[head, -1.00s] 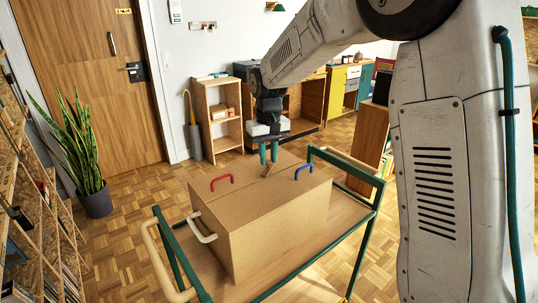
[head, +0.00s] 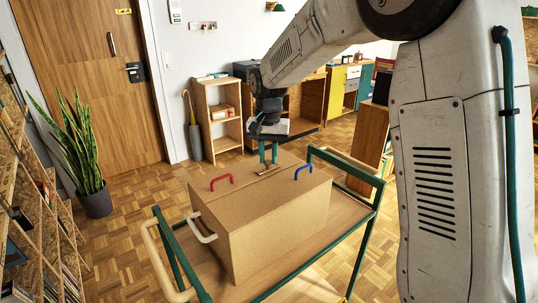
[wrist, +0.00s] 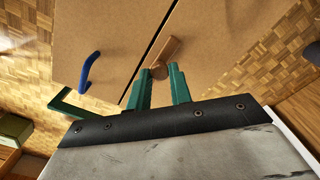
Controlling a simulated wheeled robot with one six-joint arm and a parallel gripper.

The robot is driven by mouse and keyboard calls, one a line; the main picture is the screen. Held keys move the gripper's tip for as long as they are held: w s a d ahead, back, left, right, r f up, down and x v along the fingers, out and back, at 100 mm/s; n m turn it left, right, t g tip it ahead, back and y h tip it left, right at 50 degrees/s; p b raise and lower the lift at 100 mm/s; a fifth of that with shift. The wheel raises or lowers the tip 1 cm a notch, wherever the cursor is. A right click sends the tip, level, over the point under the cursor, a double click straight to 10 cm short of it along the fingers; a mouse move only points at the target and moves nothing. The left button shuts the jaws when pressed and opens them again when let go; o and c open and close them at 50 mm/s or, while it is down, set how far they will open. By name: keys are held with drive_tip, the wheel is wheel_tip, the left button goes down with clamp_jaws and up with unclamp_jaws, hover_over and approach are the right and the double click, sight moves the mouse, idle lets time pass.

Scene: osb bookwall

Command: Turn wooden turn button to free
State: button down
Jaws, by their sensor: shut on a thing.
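The wooden turn button (wrist: 168,53) is a small brown bar on top of a cardboard-coloured box (head: 265,205). In the wrist view it lies close beside the dark seam between the two lid panels, nearly in line with it. The button also shows in the head view (head: 268,170), lying flat under my fingers. My gripper (wrist: 157,72) has its green fingers shut on the near end of the button. Its fingers point down onto the lid in the head view (head: 268,160). The gripped end is partly hidden between the fingertips.
A red handle (head: 221,178) and a blue handle (head: 304,167) stand on the lid on either side of the button. The box rests on a wooden cart (head: 300,262) with green rails. A plant (head: 82,150) stands at the left.

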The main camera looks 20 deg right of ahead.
sight(268, 160)
idle(0.3)
drive_tip(key=c, duration=1.3)
unclamp_jaws()
drive_tip(key=shift+o, duration=0.2)
wheel_tip(268, 160, up, 8)
drive_tip(key=shift+f, duration=0.1)
drive_tip(key=s+d+n, duration=0.1)
drive_tip(key=s+n, duration=0.1)
drive_tip(key=s, duration=1.6)
drive_tip(key=s+d+f+n+t, duration=0.1)
drive_tip(key=s+d+n, duration=0.1)
drive_tip(key=s, duration=1.7)
drive_tip(key=shift+s+n, duration=0.2)
drive_tip(key=shift+n, duration=0.6)
